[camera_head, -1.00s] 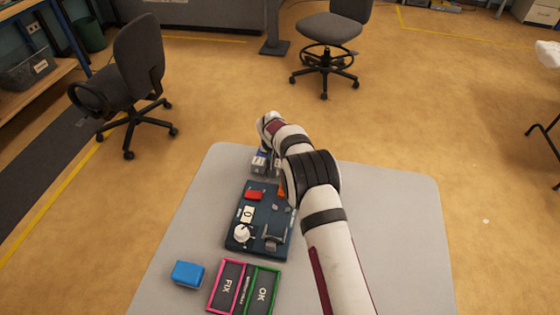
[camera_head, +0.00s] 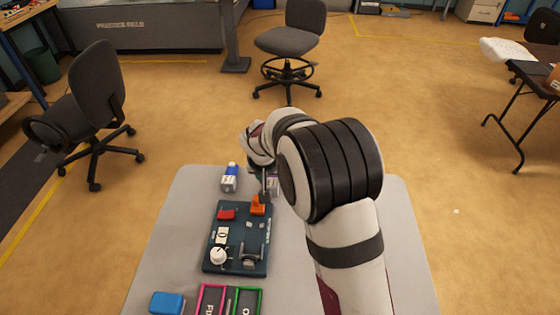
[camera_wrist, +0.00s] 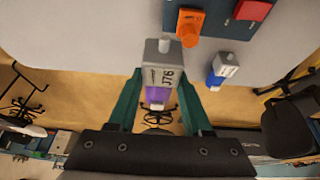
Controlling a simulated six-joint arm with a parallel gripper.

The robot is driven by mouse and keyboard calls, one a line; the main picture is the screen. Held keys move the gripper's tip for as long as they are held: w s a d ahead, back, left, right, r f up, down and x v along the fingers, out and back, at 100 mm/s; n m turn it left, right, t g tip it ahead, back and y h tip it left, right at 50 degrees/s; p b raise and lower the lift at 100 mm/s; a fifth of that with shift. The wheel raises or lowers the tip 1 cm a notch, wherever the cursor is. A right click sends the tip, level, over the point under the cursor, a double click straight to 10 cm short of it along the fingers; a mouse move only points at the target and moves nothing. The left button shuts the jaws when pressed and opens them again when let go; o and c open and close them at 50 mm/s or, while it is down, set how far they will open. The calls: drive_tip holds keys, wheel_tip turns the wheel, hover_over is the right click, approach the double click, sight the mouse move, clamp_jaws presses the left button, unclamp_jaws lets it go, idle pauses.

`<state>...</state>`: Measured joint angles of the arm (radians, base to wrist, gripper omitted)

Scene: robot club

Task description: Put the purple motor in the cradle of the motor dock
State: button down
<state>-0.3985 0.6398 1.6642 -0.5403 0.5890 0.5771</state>
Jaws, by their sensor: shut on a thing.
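The purple motor (camera_wrist: 157,95) is a grey block with a purple band and a dark printed label. In the wrist view it sits between the green fingers of my gripper (camera_wrist: 160,84), which is shut on it. In the head view the motor (camera_head: 273,187) is a small grey and purple patch, mostly hidden by my arm. The motor dock (camera_head: 229,257) is a dark teal board with a red block, an orange part (camera_head: 258,205), a white knob and a grey bracket (camera_head: 251,254). My gripper is beyond the dock's far edge. I cannot tell which part is the cradle.
A motor with a blue band (camera_head: 230,178) stands left of my gripper, also seen in the wrist view (camera_wrist: 221,71). A blue block (camera_head: 167,303) and pink and green framed trays (camera_head: 210,297) lie at the near side. The table's right side (camera_head: 400,235) looks clear.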

hover_over(255, 232)
drive_tip(key=s, duration=0.2)
drive_tip(key=f, duration=0.1)
drive_tip(key=shift+w+f, duration=0.1)
drive_tip(key=shift+f, duration=1.95)
drive_tip(key=shift+f, duration=0.4)
drive_tip(key=shift+f, duration=0.5)
drive_tip(key=shift+f, duration=0.4)
drive_tip(key=shift+f, duration=0.15)
